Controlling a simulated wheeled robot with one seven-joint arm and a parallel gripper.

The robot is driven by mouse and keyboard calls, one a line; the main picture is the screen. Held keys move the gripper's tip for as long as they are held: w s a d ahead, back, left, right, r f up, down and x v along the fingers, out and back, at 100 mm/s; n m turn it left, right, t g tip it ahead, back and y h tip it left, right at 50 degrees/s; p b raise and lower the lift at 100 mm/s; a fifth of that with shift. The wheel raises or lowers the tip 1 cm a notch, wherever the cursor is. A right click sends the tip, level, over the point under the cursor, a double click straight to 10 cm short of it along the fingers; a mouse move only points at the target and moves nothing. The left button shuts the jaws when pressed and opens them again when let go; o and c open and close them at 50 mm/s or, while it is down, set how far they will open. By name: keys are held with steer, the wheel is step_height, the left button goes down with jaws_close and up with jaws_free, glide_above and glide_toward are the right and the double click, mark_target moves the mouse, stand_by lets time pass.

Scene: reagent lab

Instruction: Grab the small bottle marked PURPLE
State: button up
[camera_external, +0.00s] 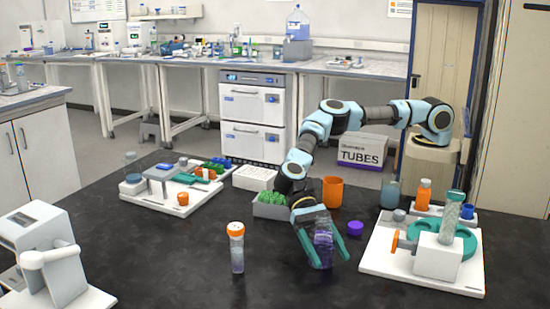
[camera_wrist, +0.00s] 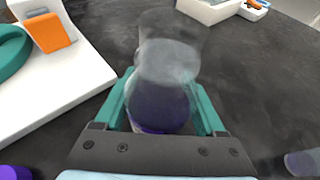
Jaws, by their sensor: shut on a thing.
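A small clear bottle with purple in it (camera_external: 322,243) is between the teal fingers of my gripper (camera_external: 329,260), low over the black bench at the front. In the wrist view my gripper (camera_wrist: 165,85) is shut on the bottle (camera_wrist: 163,62), one finger on each side. The bottle's clear body points away from the palm and its purple part is nearest it. I cannot read a marking on it, nor tell whether it touches the bench. A loose purple cap (camera_external: 355,228) lies right of my gripper; it also shows in the wrist view (camera_wrist: 15,172).
A clear tube with an orange cap (camera_external: 237,249) stands left of my gripper. A white station with a green ring (camera_external: 378,262) is close on the right. An orange cup (camera_external: 332,191) and a grey bin of green items (camera_external: 268,207) stand behind.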

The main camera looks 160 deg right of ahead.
steer(key=shift+c, duration=0.6)
steer(key=shift+r, duration=0.2)
